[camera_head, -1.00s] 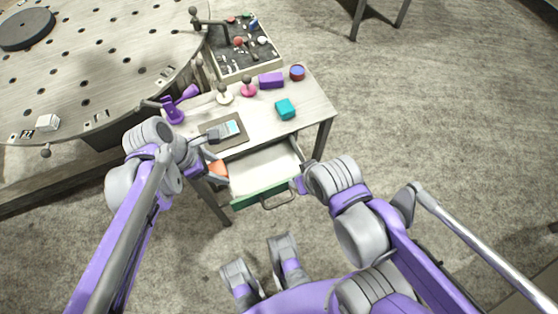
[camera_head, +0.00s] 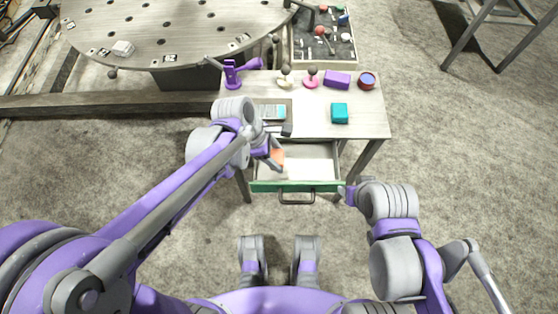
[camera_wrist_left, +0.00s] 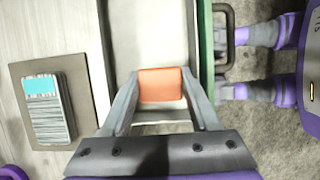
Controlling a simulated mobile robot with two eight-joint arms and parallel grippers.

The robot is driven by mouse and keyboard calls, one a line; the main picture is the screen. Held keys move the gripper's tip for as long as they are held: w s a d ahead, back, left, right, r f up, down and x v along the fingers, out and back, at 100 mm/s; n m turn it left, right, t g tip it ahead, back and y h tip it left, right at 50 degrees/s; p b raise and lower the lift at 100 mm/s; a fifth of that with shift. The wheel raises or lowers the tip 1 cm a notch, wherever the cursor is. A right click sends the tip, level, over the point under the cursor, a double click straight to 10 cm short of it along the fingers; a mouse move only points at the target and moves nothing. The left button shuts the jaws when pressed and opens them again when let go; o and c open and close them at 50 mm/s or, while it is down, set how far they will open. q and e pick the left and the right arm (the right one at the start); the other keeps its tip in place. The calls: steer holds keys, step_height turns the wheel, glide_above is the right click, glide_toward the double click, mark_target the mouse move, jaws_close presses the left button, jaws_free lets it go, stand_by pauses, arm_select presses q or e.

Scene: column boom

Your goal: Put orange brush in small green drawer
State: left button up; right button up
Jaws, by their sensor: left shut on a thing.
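The orange brush (camera_head: 277,157) shows as a small orange block at my left gripper (camera_head: 275,160). In the left wrist view the orange brush (camera_wrist_left: 161,85) sits between the two fingers of my left gripper (camera_wrist_left: 161,88), which is shut on it. The small green drawer (camera_head: 297,187) is pulled open under the table, with a green front, a dark handle and a pale, bare inside. The brush is over the left part of the drawer; I cannot tell its height above the bottom. My right gripper (camera_head: 349,195) is at the drawer's right front corner; its fingers are too small to read.
A tool tray (camera_head: 324,40) stands behind. A round perforated table (camera_head: 165,30) is at back left.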

arm_select(q)
steer(key=shift+f+b, duration=0.4)
steer(key=shift+f, duration=1.4)
steer(key=shift+f, duration=0.1)
steer(key=shift+f, duration=0.15)
steer(key=o, duration=1.2)
